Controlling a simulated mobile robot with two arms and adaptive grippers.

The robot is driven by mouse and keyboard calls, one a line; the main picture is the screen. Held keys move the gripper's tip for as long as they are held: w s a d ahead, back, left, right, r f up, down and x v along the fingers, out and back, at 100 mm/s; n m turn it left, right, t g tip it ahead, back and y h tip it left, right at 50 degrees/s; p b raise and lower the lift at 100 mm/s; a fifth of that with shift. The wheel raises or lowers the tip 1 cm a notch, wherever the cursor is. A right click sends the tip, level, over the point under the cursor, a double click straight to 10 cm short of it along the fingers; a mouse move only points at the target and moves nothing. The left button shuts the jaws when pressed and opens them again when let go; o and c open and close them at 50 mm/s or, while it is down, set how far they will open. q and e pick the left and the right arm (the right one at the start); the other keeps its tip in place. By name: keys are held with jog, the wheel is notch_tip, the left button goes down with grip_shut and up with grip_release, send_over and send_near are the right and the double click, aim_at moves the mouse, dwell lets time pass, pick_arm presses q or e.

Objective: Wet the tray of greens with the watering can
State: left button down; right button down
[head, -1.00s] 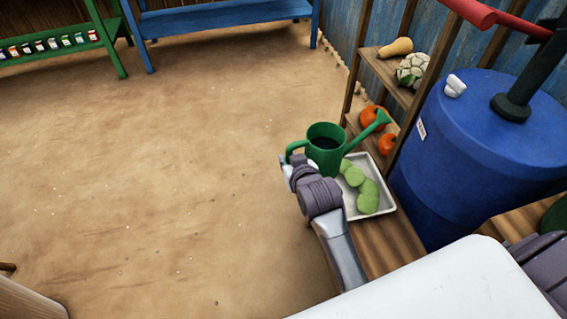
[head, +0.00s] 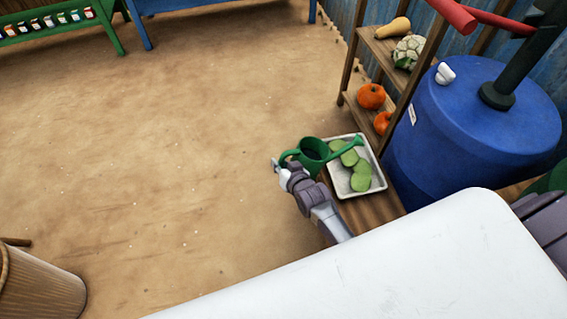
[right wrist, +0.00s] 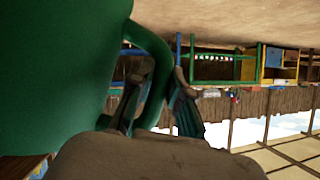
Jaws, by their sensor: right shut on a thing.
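The green watering can (head: 311,152) is held by its handle in my right gripper (head: 282,172). Its spout points right over the tray, with the spout head near the tray's far right. The can looks tipped towards the tray; no water is visible. The white tray (head: 345,190) lies on a wooden bench and holds several flat, light green greens (head: 361,182). The can and spout hide part of the tray's left and far side. In the right wrist view, the can (right wrist: 50,70) fills the left, and its handle passes between my fingers (right wrist: 158,85). My left gripper is out of view.
A wooden shelf (head: 378,47) with a gourd, a cauliflower and orange pumpkins stands behind the tray. A large blue barrel (head: 475,120) is to its right. Sandy floor (head: 150,150) is open on the left. A wooden tub (head: 40,290) stands at lower left.

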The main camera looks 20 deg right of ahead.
aim_at(285, 155)
jog(key=shift+d+r+m+t+y+b, duration=0.35)
jog(key=shift+r+m+y+b, duration=0.35)
jog(key=shift+y+b, duration=0.15)
jog(key=shift+d+r+m, duration=0.15)
jog(key=shift+r+m, duration=0.15)
jog(key=shift+r, duration=0.3)
jog(key=shift+d+r+m+y, duration=0.25)
jog(key=shift+r+m+y, duration=0.05)
jog(key=shift+r+y, duration=0.15)
